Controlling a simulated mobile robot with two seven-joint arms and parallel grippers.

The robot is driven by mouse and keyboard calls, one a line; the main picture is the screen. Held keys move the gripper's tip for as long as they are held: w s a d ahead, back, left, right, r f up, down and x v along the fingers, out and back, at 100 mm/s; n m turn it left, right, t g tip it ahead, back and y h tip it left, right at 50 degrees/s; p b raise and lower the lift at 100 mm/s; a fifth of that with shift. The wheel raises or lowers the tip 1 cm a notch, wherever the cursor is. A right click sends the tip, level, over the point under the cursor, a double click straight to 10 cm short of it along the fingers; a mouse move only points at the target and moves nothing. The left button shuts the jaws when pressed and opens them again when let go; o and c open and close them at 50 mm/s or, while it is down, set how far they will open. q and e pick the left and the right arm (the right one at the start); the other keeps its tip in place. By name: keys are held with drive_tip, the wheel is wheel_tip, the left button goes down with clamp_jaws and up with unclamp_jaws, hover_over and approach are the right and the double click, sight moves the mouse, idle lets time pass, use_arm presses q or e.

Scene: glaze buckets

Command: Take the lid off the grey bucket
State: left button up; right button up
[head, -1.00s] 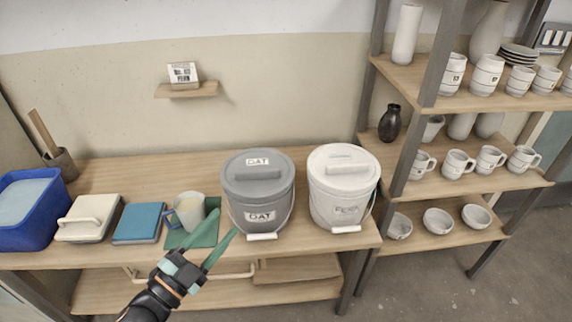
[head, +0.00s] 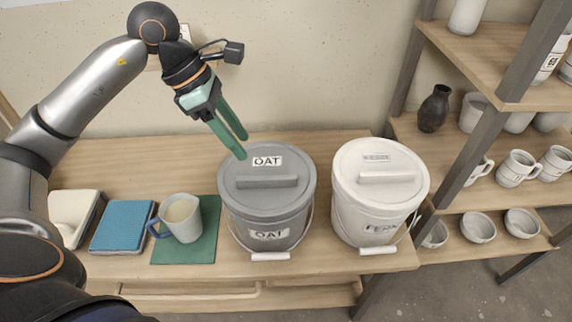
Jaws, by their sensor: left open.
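The grey bucket (head: 268,230) stands upright on the wooden bench, with "OAT" labels on its front and lid. Its grey lid (head: 290,195) is on, with a raised bar handle (head: 267,181) across it. My left gripper (head: 243,147) is open and empty, pointing down at the back left of the lid, behind the handle. I cannot tell whether a fingertip touches the lid's rim. My right gripper is not in view.
A white lidded bucket (head: 370,222) stands close to the right. A mug (head: 181,217) on a green mat (head: 205,250), a blue book-like block (head: 122,226) and a cream item (head: 72,212) lie left. Shelves of pottery (head: 480,185) stand right.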

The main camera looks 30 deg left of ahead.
sight(265, 177)
use_arm(q)
drive_tip(key=shift+y, duration=0.3)
drive_tip(key=x, duration=1.2)
drive_tip(key=shift+w+a, duration=0.3)
drive_tip(key=shift+a, duration=0.15)
drive_tip(key=shift+c, duration=0.3)
clamp_jaws()
